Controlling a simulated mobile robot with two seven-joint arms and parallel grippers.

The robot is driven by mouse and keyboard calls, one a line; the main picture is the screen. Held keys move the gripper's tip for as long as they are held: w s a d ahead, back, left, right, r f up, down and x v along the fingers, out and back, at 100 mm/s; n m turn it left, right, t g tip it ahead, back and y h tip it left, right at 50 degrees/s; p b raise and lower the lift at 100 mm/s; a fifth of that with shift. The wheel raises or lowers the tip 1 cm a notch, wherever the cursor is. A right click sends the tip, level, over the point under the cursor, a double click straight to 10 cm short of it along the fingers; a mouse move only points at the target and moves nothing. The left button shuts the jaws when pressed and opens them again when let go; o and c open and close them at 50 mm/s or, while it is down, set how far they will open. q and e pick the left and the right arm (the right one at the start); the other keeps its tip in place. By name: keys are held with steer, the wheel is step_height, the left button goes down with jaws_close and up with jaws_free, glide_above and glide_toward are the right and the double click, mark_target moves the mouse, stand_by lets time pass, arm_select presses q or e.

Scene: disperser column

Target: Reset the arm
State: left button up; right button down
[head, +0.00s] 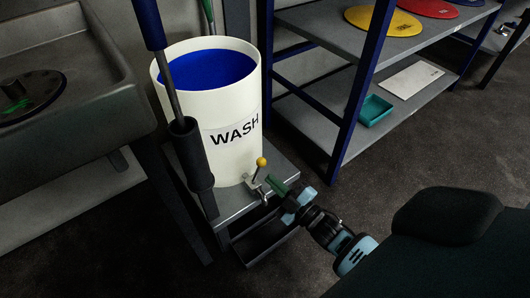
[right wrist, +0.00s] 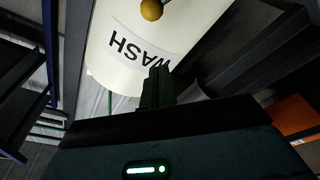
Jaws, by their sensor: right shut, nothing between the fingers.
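My right arm reaches in from the lower right in the head view, with its gripper (head: 276,184) close to the small tap with a yellow ball knob (head: 261,162) at the foot of the white WASH bucket (head: 232,110). The gripper is shut and empty. In the right wrist view the closed fingers (right wrist: 157,82) point at the bucket's WASH label (right wrist: 140,45), and the yellow knob (right wrist: 151,10) is above the fingertips. I cannot tell whether the fingers touch the tap. My left gripper is not in view.
The bucket holds blue liquid (head: 205,70) and stands on a small metal stand (head: 230,205). A dark sink unit (head: 95,120) is at the left. A shelf rack (head: 330,45) with coloured discs and a teal tray (head: 375,110) is at the right. Floor between is clear.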

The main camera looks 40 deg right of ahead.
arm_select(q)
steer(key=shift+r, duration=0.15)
arm_select(e)
steer(key=shift+s+d+f, duration=0.1)
steer(key=shift+s, duration=0.4)
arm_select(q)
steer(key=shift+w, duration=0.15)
